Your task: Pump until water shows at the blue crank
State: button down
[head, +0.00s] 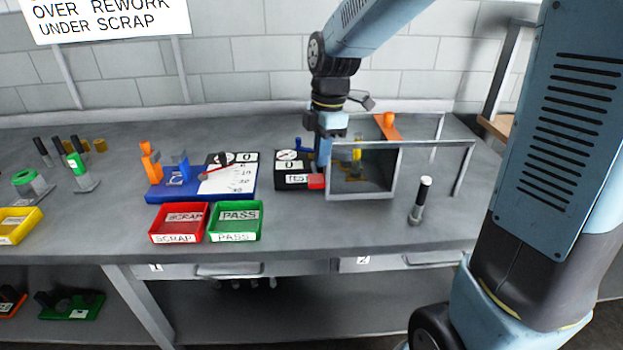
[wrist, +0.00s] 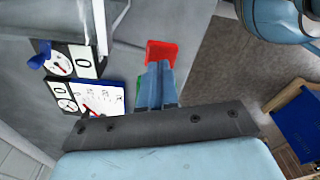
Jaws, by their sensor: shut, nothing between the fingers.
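The blue crank (head: 304,147) sits at the back of a black test unit (head: 282,181) with a round dial and a "0" counter. It also shows at the left of the wrist view (wrist: 40,55). No water is visible at the crank. A red block (head: 316,182) sits at the unit's front right corner; it also shows in the wrist view (wrist: 161,51). My gripper (head: 323,164) points down just above the red block, its blue fingers (wrist: 155,72) closed together and empty. I cannot tell whether they touch it. No part is clearly marked as a pump.
A black post with a white top (head: 421,200) stands farther right. A red tray (head: 179,238), green tray (head: 235,237) and blue gauge base (head: 175,190) lie left.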

jog(key=shift+a+f, duration=0.1)
jog(key=shift+f, duration=1.4)
jog(key=shift+f, duration=0.1)
jog(key=shift+f, duration=2.1)
jog(key=d, duration=0.1)
jog(key=w+d+r, duration=0.1)
jog(key=shift+w+d+r, duration=0.1)
jog(key=shift+w+d, duration=0.05)
jog(key=shift+d, duration=0.2)
notch_tip(320, 180, up, 7)
send_over(321, 177)
jog(key=d, duration=0.1)
jog(key=shift+w+d+r, duration=0.15)
jog(key=shift+w+d, duration=0.05)
jog(key=shift+w, duration=0.05)
